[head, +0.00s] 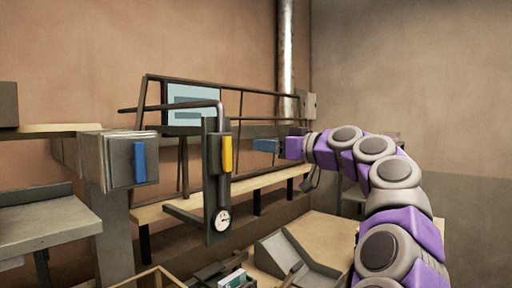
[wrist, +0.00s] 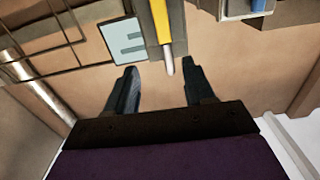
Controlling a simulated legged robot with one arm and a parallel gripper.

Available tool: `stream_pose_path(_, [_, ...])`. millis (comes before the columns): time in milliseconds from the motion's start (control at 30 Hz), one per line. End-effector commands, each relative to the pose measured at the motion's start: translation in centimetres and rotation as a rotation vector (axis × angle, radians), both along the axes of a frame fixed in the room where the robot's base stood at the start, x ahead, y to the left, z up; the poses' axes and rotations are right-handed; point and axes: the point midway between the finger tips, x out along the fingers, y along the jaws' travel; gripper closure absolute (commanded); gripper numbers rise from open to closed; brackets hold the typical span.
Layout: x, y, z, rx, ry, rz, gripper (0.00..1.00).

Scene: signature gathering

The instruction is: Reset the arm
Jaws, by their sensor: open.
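My gripper (head: 262,145) is at the end of my purple and grey arm, right of centre in the head view, pointing left. The wrist view shows its two dark fingers (wrist: 159,67) spread apart with nothing held. A yellow handle (head: 227,153) is on a dark upright post with a round gauge, left of my gripper. In the wrist view the yellow handle (wrist: 161,20) has a pale tip that appears between the fingertips. In the head view a gap shows between the gripper and the handle.
A grey box with a blue handle (head: 139,162) stands at left, beside a grey table (head: 45,222). A pale blue panel (head: 192,104) is on the rail frame behind the post. A grey tray (head: 297,262) lies low in front. A metal pipe (head: 286,60) runs up the wall.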

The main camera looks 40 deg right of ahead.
Motion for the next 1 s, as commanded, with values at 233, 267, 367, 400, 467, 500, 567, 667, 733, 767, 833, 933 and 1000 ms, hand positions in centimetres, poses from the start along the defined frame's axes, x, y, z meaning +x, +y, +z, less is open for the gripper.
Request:
stream_pose_path(233, [-1.8, -0.1, 0.0, 0.000, 0.000, 0.002, 0.47])
stream_pose_path(267, [-1.8, -0.1, 0.0, 0.000, 0.000, 0.002, 0.47])
stream_pose_path(367, [-1.9, -0.1, 0.0, 0.000, 0.000, 0.001, 0.47])
stream_pose_path(400, [-1.8, -0.1, 0.0, 0.000, 0.000, 0.001, 0.47])
stream_pose_path(467, [-1.8, -0.1, 0.0, 0.000, 0.000, 0.001, 0.47])
stream_pose_path(500, [-1.8, -0.1, 0.0, 0.000, 0.000, 0.001, 0.47])
stream_pose_path(567, [-1.8, -0.1, 0.0, 0.000, 0.000, 0.001, 0.47])
stream_pose_path(667, [-1.8, -0.1, 0.0, 0.000, 0.000, 0.001, 0.47])
stream_pose_path(733, [-1.8, -0.1, 0.0, 0.000, 0.000, 0.001, 0.47])
stream_pose_path(767, [-1.8, -0.1, 0.0, 0.000, 0.000, 0.001, 0.47])
stream_pose_path(833, [-1.8, 0.0, -0.1, 0.001, 0.002, 0.003, 0.47])
stream_pose_path(933, [-1.0, 1.2, -0.6, 0.010, 0.022, 0.027, 0.47])
stream_pose_path(1000, [0.2, 3.4, -1.4, 0.027, 0.057, 0.068, 0.47])
